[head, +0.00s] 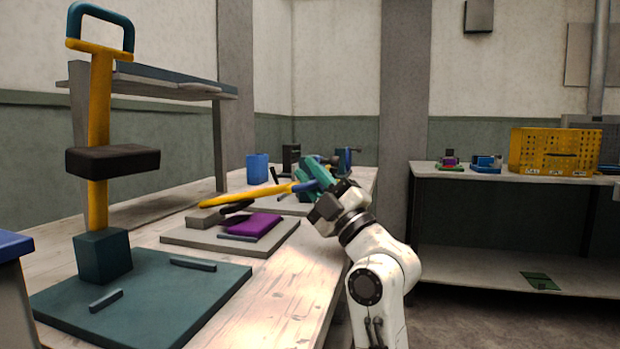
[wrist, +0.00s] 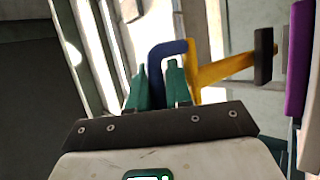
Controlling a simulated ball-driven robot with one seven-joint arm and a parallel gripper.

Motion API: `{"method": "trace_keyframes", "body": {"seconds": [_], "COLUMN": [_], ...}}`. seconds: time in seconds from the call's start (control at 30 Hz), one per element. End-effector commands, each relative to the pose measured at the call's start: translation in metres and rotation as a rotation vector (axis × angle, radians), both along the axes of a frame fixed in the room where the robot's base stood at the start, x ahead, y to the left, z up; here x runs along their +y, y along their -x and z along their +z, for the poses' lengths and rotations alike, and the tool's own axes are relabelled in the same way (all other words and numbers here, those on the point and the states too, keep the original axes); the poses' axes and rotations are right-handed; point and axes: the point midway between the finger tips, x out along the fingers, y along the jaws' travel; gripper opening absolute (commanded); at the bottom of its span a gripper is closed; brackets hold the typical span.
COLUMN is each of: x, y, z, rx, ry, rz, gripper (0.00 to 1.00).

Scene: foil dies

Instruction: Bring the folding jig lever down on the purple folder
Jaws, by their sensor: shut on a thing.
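The purple folder (head: 252,225) lies on the grey base (head: 190,235) of the folding jig on the bench; it also shows at the right of the wrist view (wrist: 298,60). The jig's yellow lever (head: 255,194) slants over the folder, its handle end higher. Its dark pad (head: 237,207) is above the folder; in the wrist view the pad (wrist: 264,57) stands apart from the folder. My gripper (head: 310,180) is shut on the lever's blue handle (wrist: 165,48), which sits between the teal fingers. The fingers partly hide the handle in the head view.
A larger teal jig (head: 190,300) with an upright yellow lever (head: 98,130) stands in the left foreground. A blue cup (head: 257,168) and more bench tools are behind. A yellow crate (head: 553,152) sits on the right table. Floor between the tables is clear.

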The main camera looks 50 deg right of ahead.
Motion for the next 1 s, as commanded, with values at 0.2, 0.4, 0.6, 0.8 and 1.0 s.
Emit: {"method": "trace_keyframes", "body": {"seconds": [0.2,0.4,0.6,0.8,1.0], "x": [-0.005,-0.004,-0.004,-0.003,0.002], "y": [0.008,0.008,0.006,0.014,0.044], "z": [0.006,0.006,0.004,-0.004,-0.026], "rx": [-0.019,-0.017,-0.014,-0.011,-0.013], "ry": [0.003,0.004,0.003,0.003,0.002], "rz": [-0.018,-0.017,-0.014,-0.015,-0.017], "gripper": [0.00,0.25,0.25,0.25,0.25]}}
